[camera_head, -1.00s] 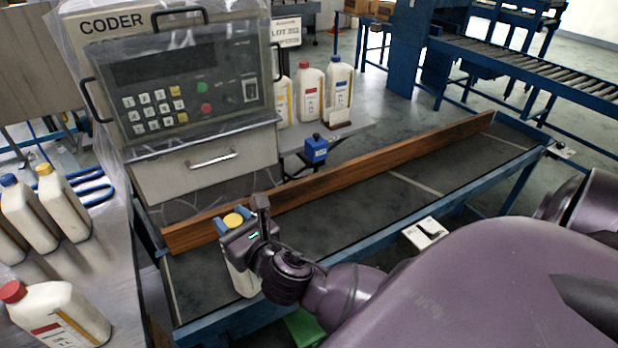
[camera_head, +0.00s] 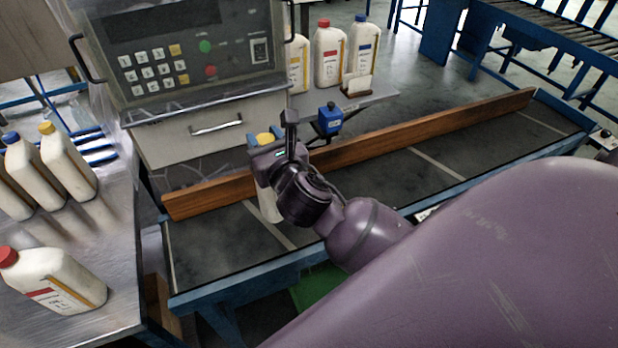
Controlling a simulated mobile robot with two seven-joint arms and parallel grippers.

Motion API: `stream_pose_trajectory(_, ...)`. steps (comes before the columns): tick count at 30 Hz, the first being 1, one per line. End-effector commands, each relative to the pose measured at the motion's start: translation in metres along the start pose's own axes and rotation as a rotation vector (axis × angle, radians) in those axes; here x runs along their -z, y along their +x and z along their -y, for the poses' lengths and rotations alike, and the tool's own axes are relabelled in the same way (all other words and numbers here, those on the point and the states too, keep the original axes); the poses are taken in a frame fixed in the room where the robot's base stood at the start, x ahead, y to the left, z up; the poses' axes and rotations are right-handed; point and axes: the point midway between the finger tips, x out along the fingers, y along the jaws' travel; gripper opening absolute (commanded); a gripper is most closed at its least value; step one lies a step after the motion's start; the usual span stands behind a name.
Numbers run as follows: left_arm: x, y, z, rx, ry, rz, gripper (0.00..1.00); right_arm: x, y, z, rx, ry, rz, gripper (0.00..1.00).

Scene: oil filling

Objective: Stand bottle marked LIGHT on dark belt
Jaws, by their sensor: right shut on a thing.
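My right gripper (camera_head: 270,146) is shut on an upright cream bottle with a yellow cap (camera_head: 264,139), gripping it near the top. The bottle's lower body shows below my wrist, over the left part of the dark belt (camera_head: 213,248), in front of the wooden rail. My gripper and wrist hide most of the bottle, and its label is not visible. I cannot tell whether its base touches the belt. My left gripper is not in view.
More bottles (camera_head: 329,54) stand behind the belt. The coder machine (camera_head: 190,60), a blue sensor (camera_head: 330,119) and the wooden rail (camera_head: 420,125) border it. The belt's right part is clear.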

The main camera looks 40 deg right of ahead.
Motion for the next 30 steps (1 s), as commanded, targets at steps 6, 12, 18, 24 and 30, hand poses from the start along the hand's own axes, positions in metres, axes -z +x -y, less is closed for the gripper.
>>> stream_pose_trajectory(6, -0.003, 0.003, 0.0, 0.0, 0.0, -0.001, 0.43, -0.051, 0.02, 0.038, 0.183, 0.006, 0.009, 0.0)
stream_pose_trajectory(12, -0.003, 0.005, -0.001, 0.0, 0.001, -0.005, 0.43, -0.077, 0.024, 0.068, 0.303, 0.001, 0.006, 0.0)
stream_pose_trajectory(18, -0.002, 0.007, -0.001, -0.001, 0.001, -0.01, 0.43, -0.077, 0.025, 0.077, 0.342, -0.003, 0.003, 0.0)
stream_pose_trajectory(24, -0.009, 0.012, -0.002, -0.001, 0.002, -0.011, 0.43, -0.041, 0.024, 0.078, 0.343, -0.004, -0.002, 0.0)
stream_pose_trajectory(30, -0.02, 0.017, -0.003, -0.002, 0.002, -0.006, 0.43, -0.003, 0.024, 0.077, 0.342, -0.004, -0.001, 0.0)
